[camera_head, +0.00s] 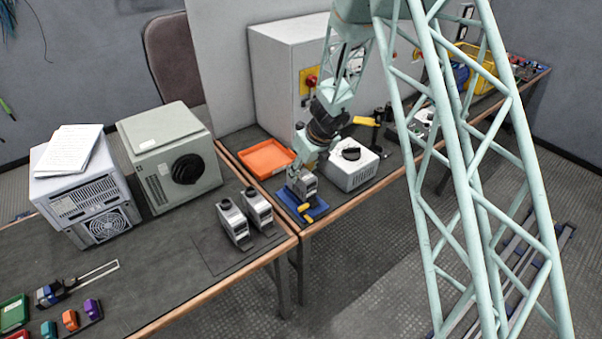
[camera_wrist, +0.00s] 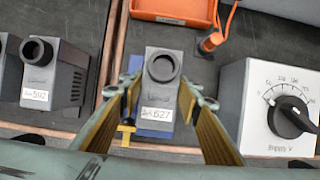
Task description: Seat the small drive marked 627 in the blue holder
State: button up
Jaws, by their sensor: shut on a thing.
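The small drive marked 627 (camera_wrist: 160,100) is a grey box with a round dark port on top. In the wrist view it stands between the two yellow-faced fingers of my gripper (camera_wrist: 160,92), which is shut on it. In the head view my gripper (camera_head: 303,174) points down and holds the drive (camera_head: 308,186) at the blue holder (camera_head: 316,212), near the bench's front edge. The holder has a yellow part on its front. The drive and fingers hide most of the holder, so I cannot tell whether the drive is fully down in it.
Two similar drives (camera_head: 233,219) stand on the left bench; one is marked 592 (camera_wrist: 52,80). An orange tray (camera_head: 266,158) lies behind the holder. A white dial box (camera_head: 351,168) stands close on the right. A gap separates the benches.

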jog(key=shift+f+b, duration=0.55)
jog(key=shift+f, duration=0.1)
dwell(0.3)
jog(key=o, duration=1.6)
jog(key=shift+s+r, duration=0.1)
jog(key=shift+r, duration=0.05)
jog(key=shift+v, duration=5.85)
jog(key=shift+d+r, duration=0.1)
jog(key=shift+r, duration=0.05)
